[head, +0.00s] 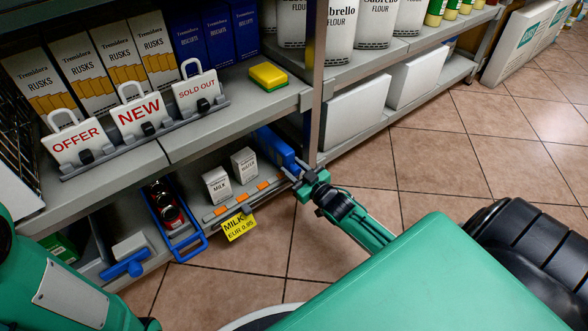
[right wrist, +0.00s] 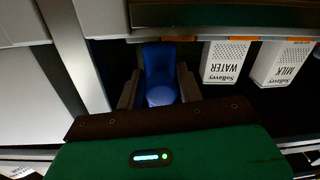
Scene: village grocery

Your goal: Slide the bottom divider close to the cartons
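The bottom divider (head: 274,148) is a blue piece on the low shelf, right of the cartons. The milk carton (head: 217,185) and the water carton (head: 244,165) stand upright side by side, with a gap between the water carton and the divider. My right gripper (head: 299,172) is at the divider's front end. In the right wrist view the divider (right wrist: 160,68) shows between the two spread fingers, and I see no clear grip on it. The water carton (right wrist: 225,62) and milk carton (right wrist: 280,62) stand to the right there. My left gripper is outside the view.
The upper shelf (head: 240,108) overhangs the cartons and holds sign cards and a yellow sponge (head: 268,76). A metal post (head: 315,90) stands right of the divider. A blue-framed tray (head: 180,222) with red items is left of the cartons. A yellow milk price tag (head: 238,226) hangs in front.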

